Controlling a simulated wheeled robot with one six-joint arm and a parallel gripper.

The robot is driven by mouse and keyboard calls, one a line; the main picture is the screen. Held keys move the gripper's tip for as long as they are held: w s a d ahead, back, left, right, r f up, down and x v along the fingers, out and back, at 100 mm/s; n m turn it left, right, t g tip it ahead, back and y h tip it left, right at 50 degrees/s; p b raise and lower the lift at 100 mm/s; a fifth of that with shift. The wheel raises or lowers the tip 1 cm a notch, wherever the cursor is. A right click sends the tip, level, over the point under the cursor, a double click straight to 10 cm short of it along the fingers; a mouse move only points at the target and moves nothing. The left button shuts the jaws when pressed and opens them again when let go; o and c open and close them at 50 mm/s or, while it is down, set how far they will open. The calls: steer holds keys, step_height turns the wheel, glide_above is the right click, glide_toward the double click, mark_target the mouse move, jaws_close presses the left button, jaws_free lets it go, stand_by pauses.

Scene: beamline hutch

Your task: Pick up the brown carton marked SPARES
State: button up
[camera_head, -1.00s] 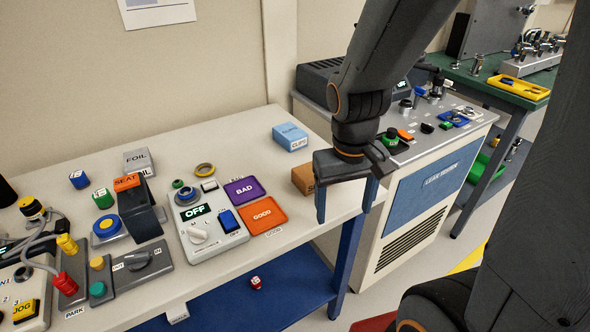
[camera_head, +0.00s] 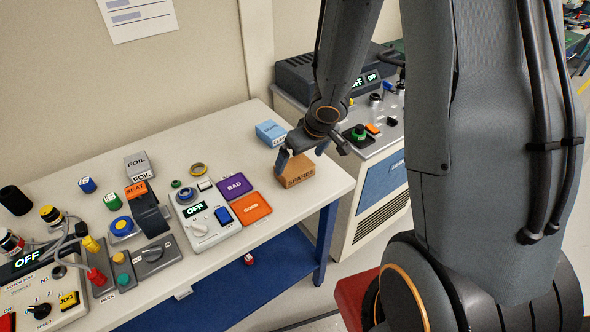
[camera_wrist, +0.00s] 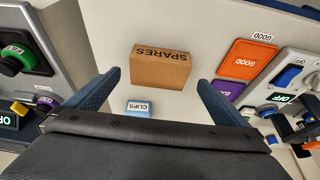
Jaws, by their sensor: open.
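The brown carton marked SPARES (camera_head: 295,172) stands on the white table near its right end. In the wrist view the carton (camera_wrist: 160,70) sits ahead of my gripper, between the lines of the two fingers and apart from both. My gripper (camera_wrist: 158,92) is open and empty, its blue fingers spread wider than the carton. In the head view my gripper (camera_head: 300,152) is above and just behind the carton; one finger shows at the carton's left, and the other is partly hidden.
A blue CLIPS box (camera_head: 271,133) stands behind the carton. The purple BAD tray (camera_head: 234,186) and orange GOOD tray (camera_head: 250,208) lie to its left. The table's right edge is close by, with the leak-tester cabinet (camera_head: 372,190) beyond it.

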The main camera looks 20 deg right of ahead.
mark_target(297, 167)
steer(key=shift+b+x, duration=1.95)
steer(key=shift+x, duration=1.35)
steer(key=shift+s+d, duration=0.1)
steer(key=c, duration=1.2)
steer(key=shift+o, duration=0.2)
